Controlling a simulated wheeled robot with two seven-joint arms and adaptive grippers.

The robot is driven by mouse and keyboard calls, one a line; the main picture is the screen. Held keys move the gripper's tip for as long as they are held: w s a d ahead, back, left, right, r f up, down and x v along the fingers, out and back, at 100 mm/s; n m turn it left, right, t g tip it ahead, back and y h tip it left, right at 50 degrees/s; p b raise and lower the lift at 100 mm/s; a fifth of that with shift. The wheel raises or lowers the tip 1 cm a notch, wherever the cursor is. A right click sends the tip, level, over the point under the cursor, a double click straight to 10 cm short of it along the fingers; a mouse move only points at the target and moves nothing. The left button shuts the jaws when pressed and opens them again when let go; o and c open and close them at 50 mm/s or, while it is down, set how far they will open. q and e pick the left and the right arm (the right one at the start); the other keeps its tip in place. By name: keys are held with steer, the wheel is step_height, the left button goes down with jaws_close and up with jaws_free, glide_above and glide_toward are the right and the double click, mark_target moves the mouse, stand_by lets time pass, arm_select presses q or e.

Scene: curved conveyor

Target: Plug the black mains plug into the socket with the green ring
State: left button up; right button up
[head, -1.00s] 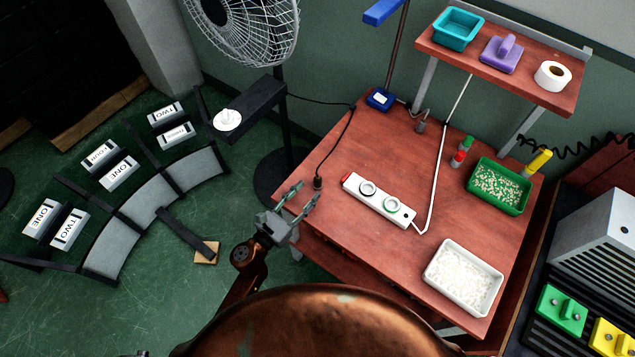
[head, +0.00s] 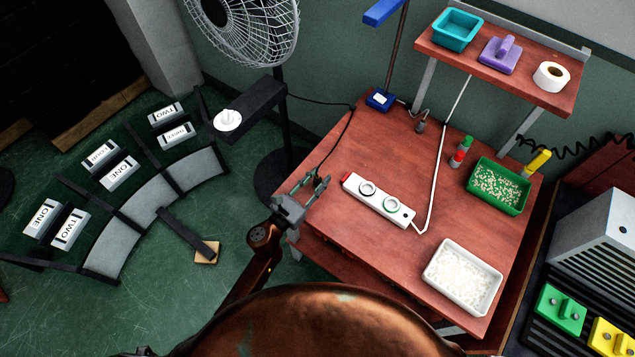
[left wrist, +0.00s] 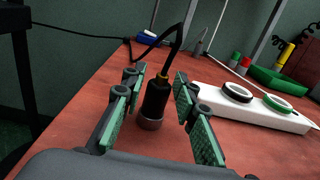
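The black mains plug (left wrist: 155,98) stands on the red table, its cable rising from the top. In the left wrist view it sits between the fingers of my left gripper (left wrist: 157,105), with gaps on both sides. The gripper is open. In the head view my left gripper (head: 312,184) is over the table's left edge, and its fingers partly hide the plug. The white power strip (head: 404,213) lies to the right. Its socket with the green ring (left wrist: 277,103) is farther right than the black-ringed socket (left wrist: 237,92). My right gripper is not in view.
A white tray (head: 430,279) of pale pellets and a green tray (head: 488,203) stand on the table's right. Red and green bottles (head: 458,158) are near the green tray. A white cable runs from the strip up behind the table.

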arm_select(q)
jaws_close()
steer(key=shift+r, duration=0.1)
